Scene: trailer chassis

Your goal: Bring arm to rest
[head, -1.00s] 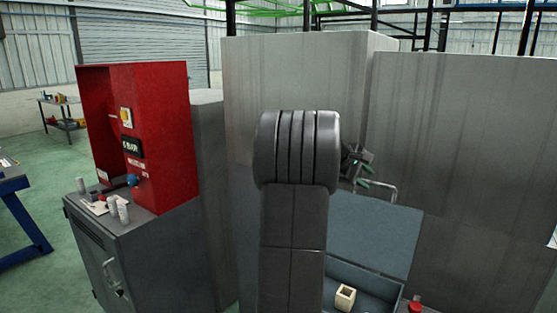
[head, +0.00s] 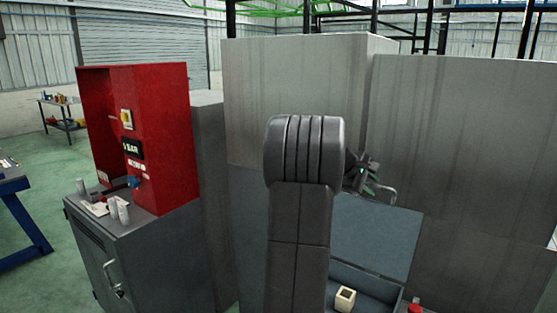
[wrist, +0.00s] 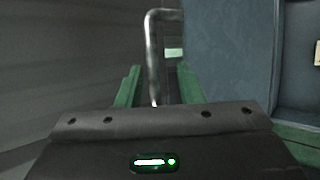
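My arm's thick dark link rises in the middle of the head view and covers part of the scene. My gripper (head: 364,183) shows small just right of it, near the top of an open blue-grey lid (head: 375,240). In the wrist view my gripper (wrist: 158,84) has its two green fingers well apart. A bent metal bar (wrist: 151,50) stands in view between and beyond them; I cannot tell how near it is. It looks like the metal loop (head: 385,194) beside the gripper in the head view. I see nothing gripped.
An open box holding a pale hollow block (head: 345,299) lies below the lid, with a red-topped item (head: 414,308) beside it. A red panel (head: 160,130) stands on a grey cabinet (head: 150,250) at left. Tall grey panels (head: 465,150) close off the back.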

